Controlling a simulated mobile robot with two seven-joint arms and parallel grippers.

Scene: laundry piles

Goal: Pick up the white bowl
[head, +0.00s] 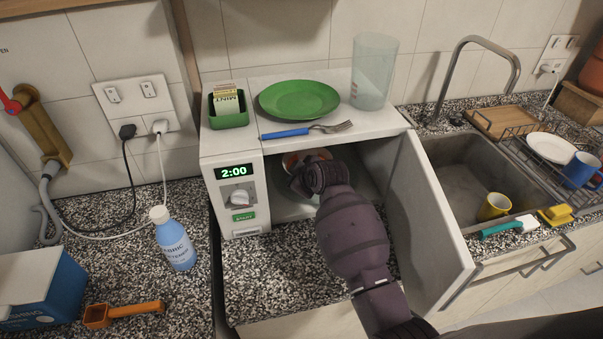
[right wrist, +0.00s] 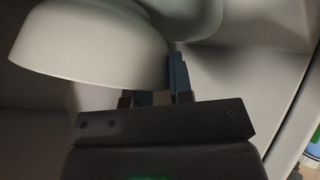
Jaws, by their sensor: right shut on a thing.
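The white bowl (head: 318,154) is inside the open microwave (head: 228,165), partly hidden behind my right wrist, with something orange showing in it. In the right wrist view the white bowl (right wrist: 88,45) fills the upper left. My right gripper (right wrist: 168,82) is shut on the bowl's wall, with one finger showing at the bowl's right edge and the other partly hidden by the bowl. My right arm reaches into the microwave from the front. My left gripper is not in view.
The microwave door (head: 428,205) stands open right of my arm. On top are a green plate (head: 299,99), a fork (head: 305,130), a clear tumbler (head: 373,72) and a green box (head: 228,108). A blue bottle (head: 175,240) stands left; the sink (head: 462,175) is right.

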